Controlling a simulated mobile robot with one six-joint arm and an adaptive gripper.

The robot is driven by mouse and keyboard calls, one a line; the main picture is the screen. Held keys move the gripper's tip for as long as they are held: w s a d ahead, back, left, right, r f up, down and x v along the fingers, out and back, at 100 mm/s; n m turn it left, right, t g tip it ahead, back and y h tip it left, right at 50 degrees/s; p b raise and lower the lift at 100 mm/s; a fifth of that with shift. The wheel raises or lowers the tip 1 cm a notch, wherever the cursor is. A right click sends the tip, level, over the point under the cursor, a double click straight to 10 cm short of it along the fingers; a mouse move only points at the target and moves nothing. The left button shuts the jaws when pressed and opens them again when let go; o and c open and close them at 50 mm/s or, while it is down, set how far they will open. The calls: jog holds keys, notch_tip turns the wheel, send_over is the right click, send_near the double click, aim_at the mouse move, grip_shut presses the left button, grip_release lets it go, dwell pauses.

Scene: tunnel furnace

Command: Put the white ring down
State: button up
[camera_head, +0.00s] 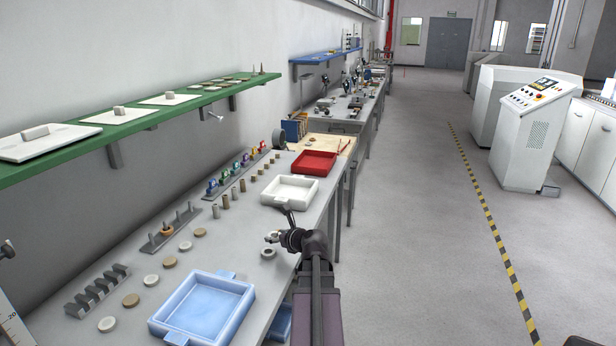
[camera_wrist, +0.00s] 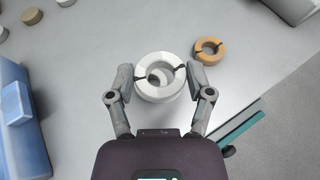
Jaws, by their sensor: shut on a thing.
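The white ring (camera_wrist: 142,88) is between the two fingertips of my gripper (camera_wrist: 161,76) in the wrist view, with one finger on each side of it. My gripper is shut on the ring, and its open centre shows the grey bench below. In the head view my gripper (camera_head: 280,238) is over the front part of the bench, between the blue tray and the white tray. A pale ring (camera_head: 268,253) shows just below it there; I cannot tell if it is the held one. I cannot tell if the held ring touches the bench.
An orange-brown ring (camera_wrist: 209,61) lies close to the right of my gripper in the wrist view. The blue tray (camera_head: 243,308) is nearer and the white tray (camera_head: 283,200) farther along the bench (camera_head: 225,245). Several discs and pegs stand towards the wall, under a green shelf (camera_head: 75,153).

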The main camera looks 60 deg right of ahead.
notch_tip(320, 180, up, 8)
jog(key=p, duration=0.7)
